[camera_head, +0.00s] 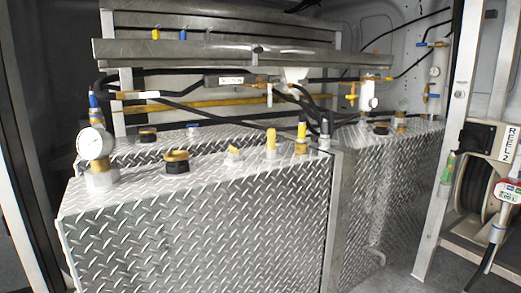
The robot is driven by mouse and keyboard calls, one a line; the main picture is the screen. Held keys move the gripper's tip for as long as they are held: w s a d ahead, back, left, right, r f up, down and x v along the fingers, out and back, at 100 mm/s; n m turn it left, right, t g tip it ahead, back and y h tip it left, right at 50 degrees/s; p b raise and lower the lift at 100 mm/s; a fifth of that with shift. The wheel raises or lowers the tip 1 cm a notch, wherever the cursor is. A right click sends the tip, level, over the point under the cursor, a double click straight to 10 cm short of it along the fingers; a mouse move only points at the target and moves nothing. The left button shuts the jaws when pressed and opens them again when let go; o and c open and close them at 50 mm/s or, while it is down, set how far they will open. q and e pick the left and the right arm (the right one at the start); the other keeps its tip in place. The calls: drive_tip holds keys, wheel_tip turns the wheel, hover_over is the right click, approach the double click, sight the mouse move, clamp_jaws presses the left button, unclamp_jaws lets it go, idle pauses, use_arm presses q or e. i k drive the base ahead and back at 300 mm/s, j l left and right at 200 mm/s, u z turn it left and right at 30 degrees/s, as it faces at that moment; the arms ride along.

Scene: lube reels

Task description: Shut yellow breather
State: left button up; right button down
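Several small yellow-topped fittings stand on the top of the near diamond-plate tank (200,215). One is a tall yellow piece (271,139) near the middle right of the tank top. Another yellow-topped fitting (301,131) stands to its right, close to the tank's right corner. Neither of my grippers is in view.
A pressure gauge (94,144) stands at the tank's left end, and a black cap with a brass top (176,161) is beside it. A metal rail (220,52) and black hoses cross above the tanks. A hose reel (478,187) marked REEL 2 is at the right.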

sight(233, 152)
drive_tip(key=i+l, duration=0.2)
drive_tip(key=l, duration=0.15)
drive_tip(key=i+l+u, duration=0.1)
drive_tip(key=l, duration=0.25)
drive_tip(key=i+l, duration=0.75)
drive_tip(key=i+u, duration=0.05)
drive_tip(key=i, duration=0.05)
